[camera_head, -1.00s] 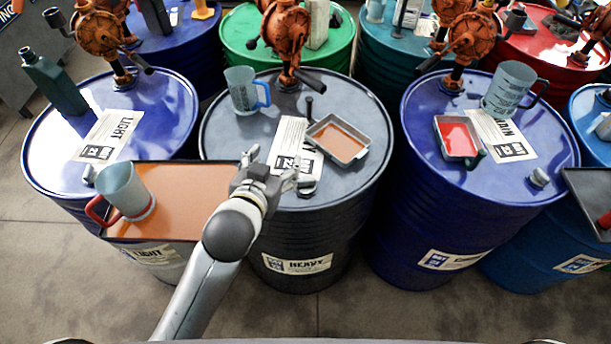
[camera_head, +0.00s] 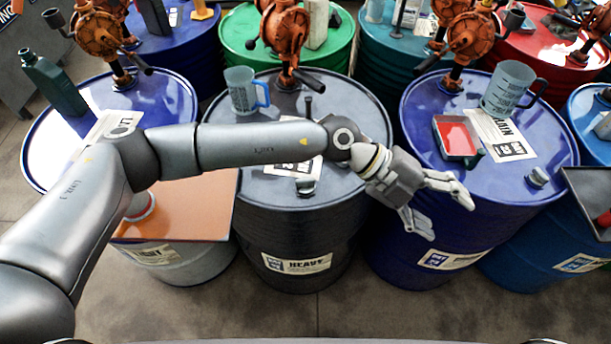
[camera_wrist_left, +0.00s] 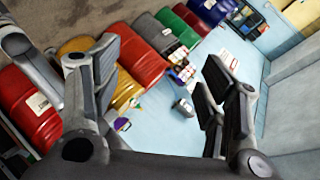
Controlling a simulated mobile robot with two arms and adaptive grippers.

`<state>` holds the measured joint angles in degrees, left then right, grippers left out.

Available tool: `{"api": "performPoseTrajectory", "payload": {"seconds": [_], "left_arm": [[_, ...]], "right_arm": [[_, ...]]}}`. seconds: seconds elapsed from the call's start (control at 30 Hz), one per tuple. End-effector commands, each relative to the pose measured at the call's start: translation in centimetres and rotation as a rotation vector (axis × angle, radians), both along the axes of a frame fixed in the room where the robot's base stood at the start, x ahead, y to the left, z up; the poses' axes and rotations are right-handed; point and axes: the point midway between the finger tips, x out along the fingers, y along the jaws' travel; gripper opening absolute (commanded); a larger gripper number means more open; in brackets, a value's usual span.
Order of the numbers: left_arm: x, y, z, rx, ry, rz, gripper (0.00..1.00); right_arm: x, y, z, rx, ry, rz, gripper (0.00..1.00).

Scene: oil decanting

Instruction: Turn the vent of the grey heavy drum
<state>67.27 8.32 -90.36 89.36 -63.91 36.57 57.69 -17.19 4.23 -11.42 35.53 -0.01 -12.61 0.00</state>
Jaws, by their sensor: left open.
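The grey heavy drum (camera_head: 285,228) stands in the middle of the head view, with a "HEAVY" label on its side. A small silver cap, which looks like its vent (camera_head: 305,186), sits near the front edge of its lid. My left forearm crosses over the lid and hides part of it. My left gripper (camera_head: 450,218) is open and empty, to the right of the grey drum and in front of the blue drum, its fingers pointing right. The gripper's spread fingers also show in the left wrist view (camera_wrist_left: 160,95). My right gripper is not in view.
Blue drums stand left (camera_head: 165,95) and right (camera_head: 425,205). A clear jug (camera_head: 240,92) and an orange pump (camera_head: 285,35) stand on the grey lid. An orange-topped tray (camera_head: 190,205) is front left. A red-filled tray (camera_head: 455,138) and grey jug (camera_head: 508,88) are at right.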

Motion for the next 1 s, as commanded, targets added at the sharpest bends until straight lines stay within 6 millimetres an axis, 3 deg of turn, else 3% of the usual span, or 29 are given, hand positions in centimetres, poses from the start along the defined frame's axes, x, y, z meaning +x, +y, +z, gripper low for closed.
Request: {"api": "performPoseTrajectory", "payload": {"seconds": [0.1,0.2,0.3,0.43,0.53,0.67,1.0], "left_arm": [[4.6,5.7,-4.8,0.328,-0.139,-0.043,0.68],[9.2,11.6,-6.8,0.592,-0.232,-0.031,0.68],[13.4,17.0,-7.0,0.808,-0.299,0.011,0.68],[16.8,21.7,-6.1,0.985,-0.348,0.062,0.68],[17.9,23.3,-5.7,1.043,-0.362,0.084,0.68],[17.9,23.6,-6.5,1.055,-0.362,0.086,0.68],[17.8,23.5,-12.8,1.052,-0.359,0.084,0.68]], "right_arm": [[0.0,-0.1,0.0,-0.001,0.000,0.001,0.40],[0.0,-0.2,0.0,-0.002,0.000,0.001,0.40],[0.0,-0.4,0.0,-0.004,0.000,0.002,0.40],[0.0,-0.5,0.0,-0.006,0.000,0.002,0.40],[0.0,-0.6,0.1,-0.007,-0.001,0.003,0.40],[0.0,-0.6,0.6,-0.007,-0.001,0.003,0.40],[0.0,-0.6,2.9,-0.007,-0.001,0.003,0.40]]}}
